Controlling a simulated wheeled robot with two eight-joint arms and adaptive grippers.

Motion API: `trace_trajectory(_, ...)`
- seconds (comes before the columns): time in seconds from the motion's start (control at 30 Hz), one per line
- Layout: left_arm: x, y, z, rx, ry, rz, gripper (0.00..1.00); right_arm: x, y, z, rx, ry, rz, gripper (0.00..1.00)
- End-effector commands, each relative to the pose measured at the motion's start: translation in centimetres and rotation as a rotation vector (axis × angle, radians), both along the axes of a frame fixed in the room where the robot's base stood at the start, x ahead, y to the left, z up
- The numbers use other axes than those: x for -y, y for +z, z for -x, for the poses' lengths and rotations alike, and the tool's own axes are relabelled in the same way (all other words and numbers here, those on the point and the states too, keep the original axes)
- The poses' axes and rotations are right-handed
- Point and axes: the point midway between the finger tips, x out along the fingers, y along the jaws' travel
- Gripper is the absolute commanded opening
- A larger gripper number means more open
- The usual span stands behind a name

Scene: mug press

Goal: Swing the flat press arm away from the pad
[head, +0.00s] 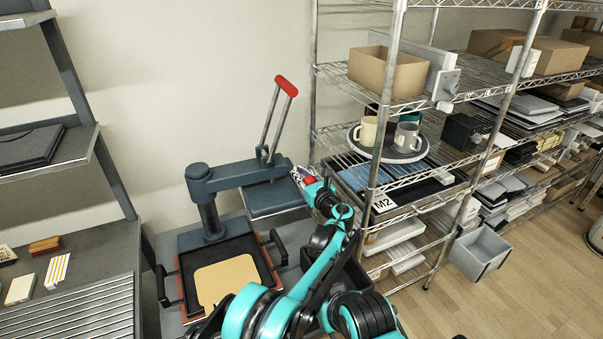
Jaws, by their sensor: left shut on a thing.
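The flat press has a dark blue-grey swing arm (240,173) on a post at its left, with a flat plate (272,199) under the arm's right end. A long lever with a red grip (286,86) rises from the arm. The tan pad (226,280) lies uncovered in the dark base, in front of the post. The arm points right, and the plate hangs behind and right of the pad. My left gripper (306,180) is shut at the plate's right edge, by a small red part; its fingers partly hide the hold. My right gripper is not in view.
A wire shelf (385,190) stands close right of the plate, with mugs on a round tray (388,142) and a cardboard box (388,72). A dark rack (75,250) stands left. A grey bin (480,255) is at the right.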

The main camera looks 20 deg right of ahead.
Motion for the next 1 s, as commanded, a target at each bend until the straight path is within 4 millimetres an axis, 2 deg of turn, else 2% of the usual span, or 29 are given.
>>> trace_trajectory(0.03, -0.58, 0.17, -0.26, 0.002, 0.01, -0.001, 0.0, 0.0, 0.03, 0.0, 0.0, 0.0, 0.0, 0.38)
trace_trajectory(0.97, -0.73, 0.23, -0.29, 0.003, 0.014, -0.003, 0.0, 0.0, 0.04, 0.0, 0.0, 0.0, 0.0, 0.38)
trace_trajectory(1.0, -0.74, 0.22, -0.29, 0.003, 0.014, -0.003, 0.27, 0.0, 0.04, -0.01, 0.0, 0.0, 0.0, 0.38)
